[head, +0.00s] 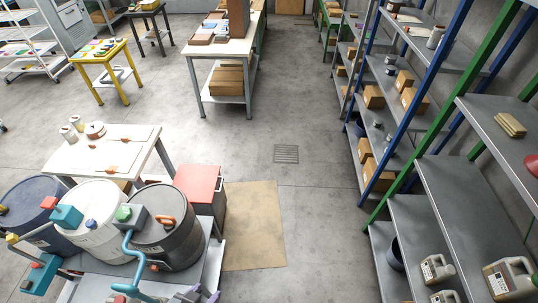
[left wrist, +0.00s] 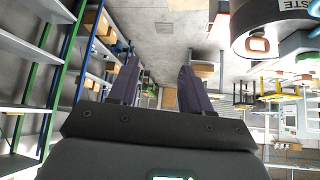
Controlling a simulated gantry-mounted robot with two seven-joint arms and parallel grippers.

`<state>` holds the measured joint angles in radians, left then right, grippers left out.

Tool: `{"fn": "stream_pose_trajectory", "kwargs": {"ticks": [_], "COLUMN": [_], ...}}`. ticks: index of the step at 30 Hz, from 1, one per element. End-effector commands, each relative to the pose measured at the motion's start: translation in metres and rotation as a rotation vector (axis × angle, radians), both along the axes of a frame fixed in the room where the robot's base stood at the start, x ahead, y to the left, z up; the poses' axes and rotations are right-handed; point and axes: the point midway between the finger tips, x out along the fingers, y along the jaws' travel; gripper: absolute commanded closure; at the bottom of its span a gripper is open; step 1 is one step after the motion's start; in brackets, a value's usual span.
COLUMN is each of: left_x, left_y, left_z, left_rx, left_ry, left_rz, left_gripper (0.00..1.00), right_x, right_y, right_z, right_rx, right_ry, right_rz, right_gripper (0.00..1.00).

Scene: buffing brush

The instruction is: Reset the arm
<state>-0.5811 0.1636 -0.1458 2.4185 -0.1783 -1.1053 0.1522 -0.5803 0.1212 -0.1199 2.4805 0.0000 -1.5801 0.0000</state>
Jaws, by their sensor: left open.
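My left gripper (head: 199,295) shows at the bottom edge of the head view, in front of the dark drum. Its two purple fingers stand apart. In the left wrist view the open gripper (left wrist: 160,66) has nothing between its fingers, only floor and distant furniture behind. The rest of the left arm is hard to make out in the head view. My right gripper is in neither view. No buffing brush can be made out.
A dark drum (head: 163,243) with an orange fitting stands close to the gripper; a drum (left wrist: 245,40) also shows in the left wrist view. A white drum (head: 90,230) and a red-topped cabinet (head: 198,186) are nearby. Shelving (head: 455,190) lines the right. The middle floor is clear.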

Motion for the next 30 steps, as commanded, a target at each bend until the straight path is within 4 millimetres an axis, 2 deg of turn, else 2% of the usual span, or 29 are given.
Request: {"fn": "stream_pose_trajectory", "kwargs": {"ticks": [3, 6, 12, 30], "left_x": [-0.015, -0.031, -0.055, -0.059], "left_y": [0.023, 0.037, 0.046, 0.046], "left_z": [0.001, -0.002, -0.011, -0.013], "left_rx": [0.025, 0.061, 0.104, 0.119], "left_ry": [0.126, 0.224, 0.362, 0.381], "left_rz": [0.102, 0.129, 0.127, 0.108], "left_gripper": [0.52, 0.52, 0.52, 0.52], "right_x": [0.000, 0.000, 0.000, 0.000], "right_y": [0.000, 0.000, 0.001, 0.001], "right_z": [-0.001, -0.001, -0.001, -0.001], "right_rx": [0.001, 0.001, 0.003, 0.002], "right_ry": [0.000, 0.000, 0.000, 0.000], "right_rz": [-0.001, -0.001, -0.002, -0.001], "right_gripper": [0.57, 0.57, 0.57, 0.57]}}
